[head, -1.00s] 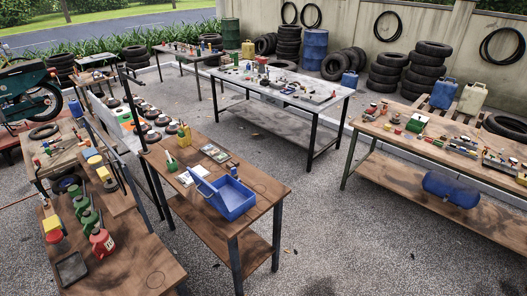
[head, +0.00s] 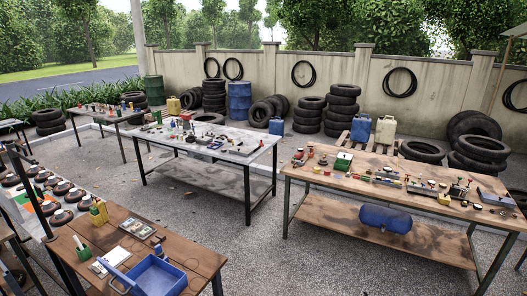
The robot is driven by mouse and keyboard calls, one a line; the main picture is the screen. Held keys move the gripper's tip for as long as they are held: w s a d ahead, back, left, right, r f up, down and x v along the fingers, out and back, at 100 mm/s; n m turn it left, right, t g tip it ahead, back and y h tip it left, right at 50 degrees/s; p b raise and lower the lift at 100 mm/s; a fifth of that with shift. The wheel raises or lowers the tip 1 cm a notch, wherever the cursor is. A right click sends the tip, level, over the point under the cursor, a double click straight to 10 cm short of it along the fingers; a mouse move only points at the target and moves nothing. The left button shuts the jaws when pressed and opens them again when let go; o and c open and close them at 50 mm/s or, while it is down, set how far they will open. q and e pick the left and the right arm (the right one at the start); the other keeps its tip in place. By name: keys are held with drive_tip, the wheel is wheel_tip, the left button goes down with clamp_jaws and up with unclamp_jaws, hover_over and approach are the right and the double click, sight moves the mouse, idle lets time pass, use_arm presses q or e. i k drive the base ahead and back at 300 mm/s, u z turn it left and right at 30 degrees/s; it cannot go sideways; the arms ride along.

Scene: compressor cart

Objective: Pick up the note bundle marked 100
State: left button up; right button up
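No bundle marked 100 can be made out at this size. On the wooden table (head: 196,252) at the lower left, flat greyish-green items (head: 137,227) lie behind an open blue box (head: 158,275); they may be note bundles, but no marking is readable. A pale paper-like item (head: 111,258) lies just left of the box. Neither of my grippers is in view.
A grey-topped table (head: 258,139) with small parts stands in the middle. A long wooden table (head: 300,178) crowded with small items stands at right, a blue tank (head: 385,219) on its lower shelf. Tyres (head: 343,108) line the wall. Open gravel (head: 275,262) lies between the tables.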

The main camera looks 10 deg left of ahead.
sight(134, 229)
drive_tip(key=i, duration=1.95)
